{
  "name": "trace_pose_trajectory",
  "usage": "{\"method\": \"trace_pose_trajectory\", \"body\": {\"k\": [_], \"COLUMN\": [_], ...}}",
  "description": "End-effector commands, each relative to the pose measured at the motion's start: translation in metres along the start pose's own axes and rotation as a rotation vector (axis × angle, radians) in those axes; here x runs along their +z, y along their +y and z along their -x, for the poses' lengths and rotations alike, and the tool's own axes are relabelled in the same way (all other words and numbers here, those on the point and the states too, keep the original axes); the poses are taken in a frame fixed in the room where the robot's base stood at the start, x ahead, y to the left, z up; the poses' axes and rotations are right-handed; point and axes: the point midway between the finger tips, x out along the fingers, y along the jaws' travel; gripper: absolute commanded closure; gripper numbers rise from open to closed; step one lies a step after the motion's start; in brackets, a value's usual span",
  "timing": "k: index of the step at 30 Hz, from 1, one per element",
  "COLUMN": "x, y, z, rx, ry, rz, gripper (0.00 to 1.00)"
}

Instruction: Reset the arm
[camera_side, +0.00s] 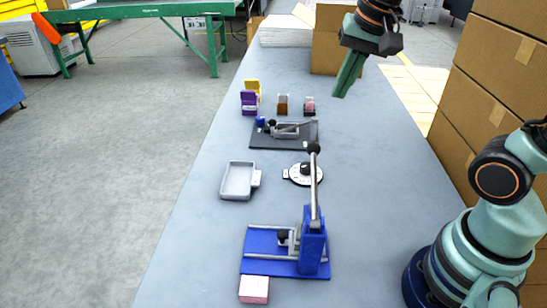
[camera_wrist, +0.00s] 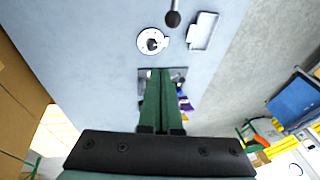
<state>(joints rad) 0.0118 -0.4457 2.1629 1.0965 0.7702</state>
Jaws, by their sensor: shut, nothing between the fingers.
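My gripper (camera_side: 347,76) hangs in the air above the far right part of the grey table (camera_side: 376,204), its green fingers pointing down. The fingers are together and hold nothing. In the wrist view the shut gripper (camera_wrist: 164,76) points over the dark clamp fixture (camera_wrist: 180,74) and hides most of it. The same dark fixture (camera_side: 262,138) lies mid-table in the side view, with a lever clamp on it. My gripper looks clear of everything.
A blue lever press (camera_side: 313,250) stands near, with a pink block (camera_side: 254,289) beside it. A grey tray (camera_side: 238,181) and a round dial (camera_side: 303,173) lie behind. Purple (camera_side: 249,104) and yellow holders stand farther back. Cardboard boxes (camera_side: 500,60) line the right.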

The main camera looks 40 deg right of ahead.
Motion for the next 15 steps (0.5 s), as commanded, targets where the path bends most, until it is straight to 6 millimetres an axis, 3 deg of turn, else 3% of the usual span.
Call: {"method": "trace_pose_trajectory", "body": {"k": [15], "x": [-0.0003], "y": [0.0019], "z": [0.0055], "rx": [-0.003], "ry": [0.005], "rz": [0.027], "gripper": [1.0]}}
